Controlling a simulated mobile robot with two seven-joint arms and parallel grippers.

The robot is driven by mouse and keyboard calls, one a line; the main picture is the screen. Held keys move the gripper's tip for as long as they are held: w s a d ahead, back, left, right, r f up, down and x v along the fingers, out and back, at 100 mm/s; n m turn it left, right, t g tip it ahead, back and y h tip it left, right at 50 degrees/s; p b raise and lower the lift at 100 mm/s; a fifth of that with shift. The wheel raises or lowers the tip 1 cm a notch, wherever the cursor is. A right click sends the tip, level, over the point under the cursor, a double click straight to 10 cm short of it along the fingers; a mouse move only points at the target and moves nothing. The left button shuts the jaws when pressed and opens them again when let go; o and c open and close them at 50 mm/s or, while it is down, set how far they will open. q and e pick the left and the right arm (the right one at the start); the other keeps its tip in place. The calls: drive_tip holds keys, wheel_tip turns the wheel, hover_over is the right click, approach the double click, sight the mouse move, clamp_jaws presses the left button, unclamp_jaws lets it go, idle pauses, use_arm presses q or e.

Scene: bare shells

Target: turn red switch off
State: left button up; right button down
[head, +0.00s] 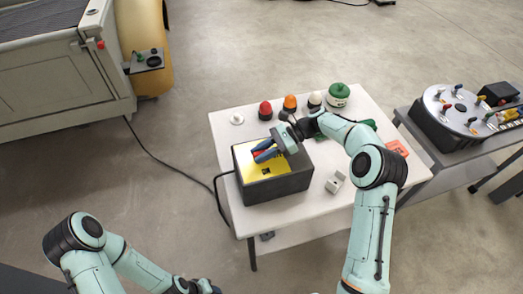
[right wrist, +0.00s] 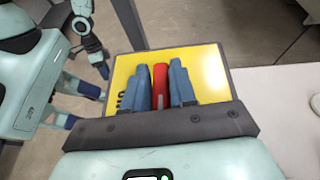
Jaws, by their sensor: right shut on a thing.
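The red switch (right wrist: 160,86) stands on the yellow top plate (right wrist: 209,68) of a dark box. In the right wrist view it is upright between the two blue fingers of my right gripper (right wrist: 161,90). My right gripper, also in the head view (head: 266,152), is shut on the switch, and its fingers hide most of it there. The dark box (head: 275,188) sits at the front left of the white table. My left gripper (head: 207,287) barely shows at the bottom edge of the head view, well away from the box; its fingers are not clear.
Behind the box on the white table (head: 230,140) stand a red button (head: 265,111), an orange one (head: 290,103), a white one (head: 315,100) and a green one (head: 338,94). A small grey switch (head: 335,182) lies right of the box. A cable runs off the table's left side.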

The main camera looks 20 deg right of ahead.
drive_tip(key=c, duration=1)
unclamp_jaws()
drive_tip(key=shift+c, duration=0.2)
drive_tip(key=p+v, duration=0.1)
drive_tip(key=v, duration=0.6)
drive_tip(key=shift+w+d+r+p, duration=0.2)
drive_tip(key=shift+d+r+p, duration=0.1)
drive_tip(key=shift+r, duration=0.05)
drive_tip(key=v, duration=0.4)
drive_tip(key=shift+w+d+f, duration=0.1)
drive_tip(key=shift+d+f, duration=0.05)
drive_tip(key=shift+f, duration=0.1)
drive_tip(key=shift+s+d+r, duration=0.25)
drive_tip(key=shift+d+r, duration=0.15)
drive_tip(key=shift+d, duration=0.25)
use_arm(q)
drive_tip(key=w+r, duration=0.2)
drive_tip(key=shift+w, duration=0.3)
use_arm(e)
drive_tip(key=shift+w, duration=0.1)
use_arm(q)
drive_tip(key=shift+s, duration=0.1)
